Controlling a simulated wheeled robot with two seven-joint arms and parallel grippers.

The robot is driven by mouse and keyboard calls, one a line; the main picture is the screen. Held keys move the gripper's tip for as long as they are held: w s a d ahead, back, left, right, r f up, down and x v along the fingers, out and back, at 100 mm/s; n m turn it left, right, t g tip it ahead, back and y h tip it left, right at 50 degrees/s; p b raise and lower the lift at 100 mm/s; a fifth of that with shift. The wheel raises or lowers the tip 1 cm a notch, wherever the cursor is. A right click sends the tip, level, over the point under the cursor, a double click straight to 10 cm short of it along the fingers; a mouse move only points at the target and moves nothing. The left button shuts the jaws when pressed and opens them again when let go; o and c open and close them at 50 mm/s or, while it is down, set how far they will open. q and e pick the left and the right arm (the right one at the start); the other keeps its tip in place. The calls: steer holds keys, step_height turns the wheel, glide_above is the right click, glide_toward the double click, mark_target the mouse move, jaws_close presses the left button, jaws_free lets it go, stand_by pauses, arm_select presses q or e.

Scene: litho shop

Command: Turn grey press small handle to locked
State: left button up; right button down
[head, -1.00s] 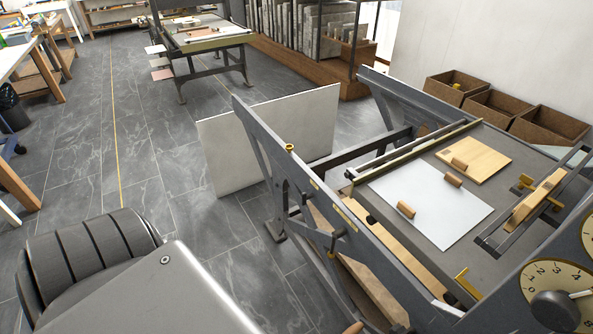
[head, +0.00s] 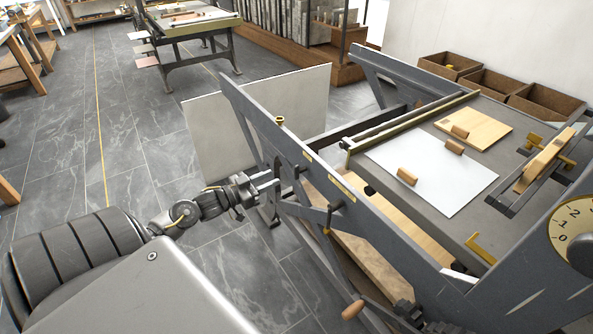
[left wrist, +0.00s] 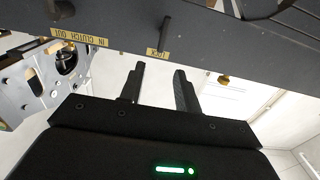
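The grey press (head: 375,225) stands at the right, its long side frame towards my left arm. My left gripper (head: 272,181) is beside that frame, fingers apart and empty. In the left wrist view the two fingers (left wrist: 158,88) point towards the frame. A small dark handle (left wrist: 165,33) sticks out beside a small yellow label (left wrist: 156,53), beyond the fingertips and apart from them. In the head view it is hard to make out near the fingertips. A longer yellow clutch label (left wrist: 78,36) has a separate lever by it, also visible in the head view (head: 328,218). My right gripper is not in view.
A white panel (head: 255,125) stands behind my left gripper. A wooden-handled lever (head: 352,310) sits low at the press. The press bed holds a white sheet (head: 440,185).

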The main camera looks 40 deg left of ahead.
mark_target(296, 167)
arm_select(q)
steer(key=x, duration=1)
steer(key=shift+w, duration=0.35)
jaws_close()
